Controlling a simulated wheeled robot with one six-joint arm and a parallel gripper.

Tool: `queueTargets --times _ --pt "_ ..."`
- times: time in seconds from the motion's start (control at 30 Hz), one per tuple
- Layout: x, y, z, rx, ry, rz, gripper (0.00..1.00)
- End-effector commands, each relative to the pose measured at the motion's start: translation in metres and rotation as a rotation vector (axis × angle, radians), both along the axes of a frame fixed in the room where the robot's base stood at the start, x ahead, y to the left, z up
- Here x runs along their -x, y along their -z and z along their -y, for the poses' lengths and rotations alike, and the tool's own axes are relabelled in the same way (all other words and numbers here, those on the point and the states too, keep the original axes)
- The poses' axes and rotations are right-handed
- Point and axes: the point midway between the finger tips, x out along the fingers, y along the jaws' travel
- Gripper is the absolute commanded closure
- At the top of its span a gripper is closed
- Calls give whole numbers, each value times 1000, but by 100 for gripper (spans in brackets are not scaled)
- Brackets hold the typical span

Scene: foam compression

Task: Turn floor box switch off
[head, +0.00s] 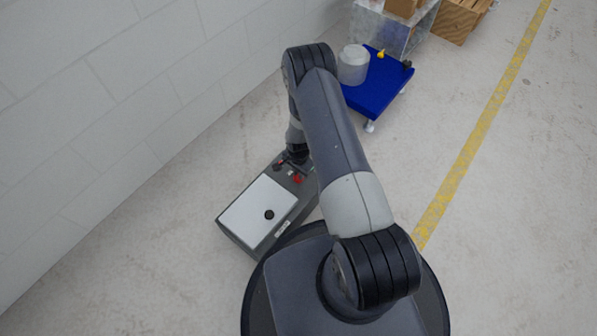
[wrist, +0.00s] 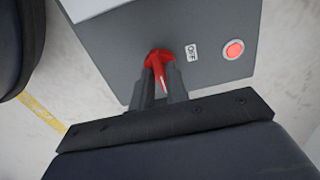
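The floor box (head: 262,208) is a grey box with a white top panel, standing on the floor beside my base in the head view. Its dark grey end face (wrist: 120,60) fills the upper wrist view. In the head view my arm mostly hides the gripper.
A white block wall (head: 130,100) runs along the left. A blue cart (head: 375,92) with a white container (head: 353,64) stands behind. Wooden crates (head: 460,18) are at the back. A yellow floor line (head: 480,130) runs on the right, with clear floor around it.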

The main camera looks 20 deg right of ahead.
Motion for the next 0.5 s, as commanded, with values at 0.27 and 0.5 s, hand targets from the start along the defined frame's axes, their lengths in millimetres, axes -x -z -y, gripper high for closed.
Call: queueTargets --times 0.27,0.5 --pt "0 0 0 0 0 0 100" --pt "0 0 0 1 -8 -1 100"
